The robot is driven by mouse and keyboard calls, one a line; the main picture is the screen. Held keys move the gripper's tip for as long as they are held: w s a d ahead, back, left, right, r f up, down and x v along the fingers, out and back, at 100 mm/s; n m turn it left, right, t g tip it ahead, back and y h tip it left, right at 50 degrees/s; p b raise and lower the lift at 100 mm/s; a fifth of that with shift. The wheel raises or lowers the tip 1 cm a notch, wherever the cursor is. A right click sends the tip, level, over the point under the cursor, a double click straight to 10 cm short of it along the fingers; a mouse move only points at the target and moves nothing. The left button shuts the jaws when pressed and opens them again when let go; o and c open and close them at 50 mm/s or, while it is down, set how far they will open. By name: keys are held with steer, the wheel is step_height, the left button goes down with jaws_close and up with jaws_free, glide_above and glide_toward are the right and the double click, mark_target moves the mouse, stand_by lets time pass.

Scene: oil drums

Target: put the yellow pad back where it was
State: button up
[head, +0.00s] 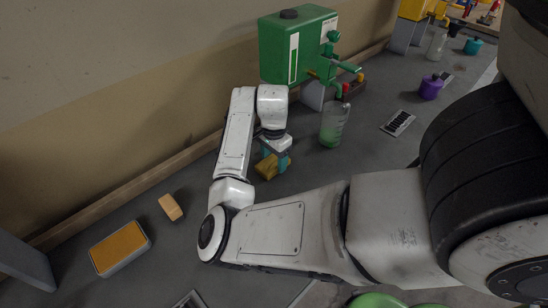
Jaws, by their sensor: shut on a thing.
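My gripper (276,160) points down near the wall, below and a little left of the green dispenser. Its teal fingers are shut on the yellow pad (265,167), a small mustard-yellow block. The pad sticks out to the left of the fingers, and part of it is hidden behind them. I cannot tell whether the pad touches the grey surface or hangs just above it.
A green dispenser (300,50) stands by the wall, with a beaker of green liquid (333,124) at its right. A tan block (171,207) and a grey-sided tray with an orange top (120,246) lie at left. A purple bottle (430,88) stands at right. Grey surface between block and gripper is clear.

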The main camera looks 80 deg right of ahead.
mark_target(274, 161)
steer(key=shift+f, duration=0.2)
steer(key=o, duration=1)
steer(key=shift+r, duration=0.1)
step_height(274, 161, up, 12)
steer(key=shift+r, duration=0.15)
stand_by(0.4)
